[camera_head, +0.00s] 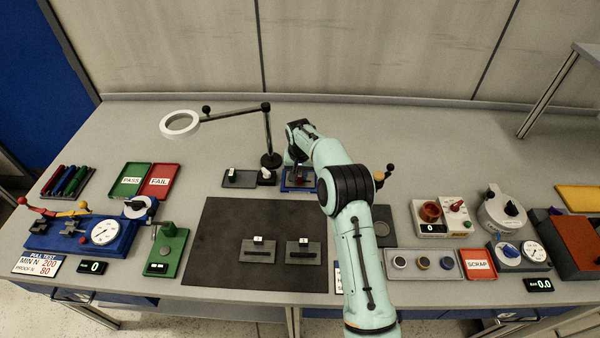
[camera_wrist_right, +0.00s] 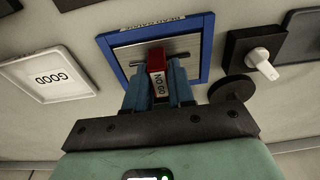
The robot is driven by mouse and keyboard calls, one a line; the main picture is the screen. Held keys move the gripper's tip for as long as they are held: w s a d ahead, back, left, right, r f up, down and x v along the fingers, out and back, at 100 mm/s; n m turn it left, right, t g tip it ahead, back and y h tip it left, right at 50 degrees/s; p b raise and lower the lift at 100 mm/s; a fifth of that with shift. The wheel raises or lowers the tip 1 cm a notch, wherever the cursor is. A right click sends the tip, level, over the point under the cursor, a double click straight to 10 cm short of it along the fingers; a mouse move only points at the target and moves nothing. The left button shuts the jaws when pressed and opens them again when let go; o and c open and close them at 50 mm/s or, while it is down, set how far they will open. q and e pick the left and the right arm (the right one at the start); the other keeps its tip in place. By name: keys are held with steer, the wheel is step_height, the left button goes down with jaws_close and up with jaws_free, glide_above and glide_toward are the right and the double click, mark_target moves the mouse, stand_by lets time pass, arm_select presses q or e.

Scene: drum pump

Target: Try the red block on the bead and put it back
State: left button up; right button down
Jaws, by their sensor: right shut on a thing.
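My right gripper (camera_head: 297,166) is at the back middle of the bench, over a small blue-framed holder (camera_head: 285,188). In the right wrist view my right gripper (camera_wrist_right: 158,85) is shut on a red block (camera_wrist_right: 156,62) marked NO GO, with a blue finger on each side. Behind the block is the same holder (camera_wrist_right: 205,52), with a blue rim, a grey plate and a label reading upside down. I cannot tell whether the block touches the plate. My left gripper is not in view.
A magnifier stand (camera_head: 268,140) rises just left of the right gripper; its round base (camera_wrist_right: 232,88) is close in the wrist view. A white GOOD tray (camera_wrist_right: 57,78) is on the other side. Two grey blocks stand on the dark mat (camera_head: 225,225).

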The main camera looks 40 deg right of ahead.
mark_target(300, 173)
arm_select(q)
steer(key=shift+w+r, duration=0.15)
arm_select(e)
steer(key=shift+f, duration=0.3)
stand_by(0.6)
steer(key=c, duration=0.6)
jaws_free()
steer(key=shift+o, duration=0.2)
steer(key=shift+r, duration=0.1)
steer(key=shift+w+r+p, duration=0.1)
steer(key=shift+r+p, duration=0.4)
steer(key=shift+r, duration=0.95)
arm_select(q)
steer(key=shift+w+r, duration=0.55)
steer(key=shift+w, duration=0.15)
arm_select(e)
steer(key=shift+r, duration=2.45)
